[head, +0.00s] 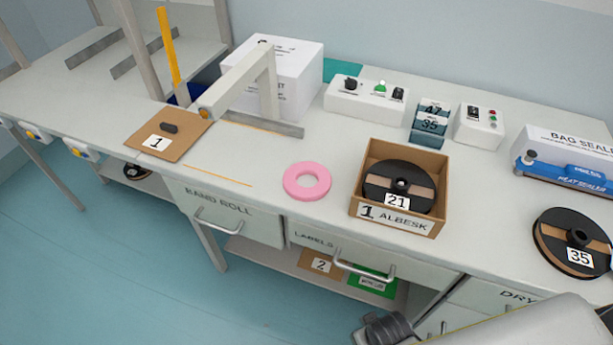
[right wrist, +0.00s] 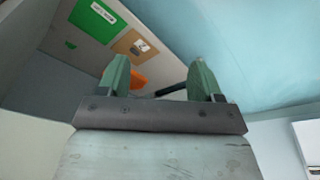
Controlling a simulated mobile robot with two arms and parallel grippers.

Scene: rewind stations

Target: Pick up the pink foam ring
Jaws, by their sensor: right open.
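The pink foam ring (head: 307,181) lies flat on the light grey bench top in the head view, near the front edge and left of an open cardboard box. Nothing touches it. In the right wrist view my right gripper (right wrist: 160,82) is open, its two green fingers apart with nothing held between them. It faces the area under the bench, and the ring is not in that view. In the head view part of my right arm shows at the lower right, away from the ring. My left gripper is not in view.
The cardboard box (head: 399,222) holds a black reel (head: 374,193) marked 21. Another reel (head: 552,237) marked 35 lies right. Bench top around the ring is clear.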

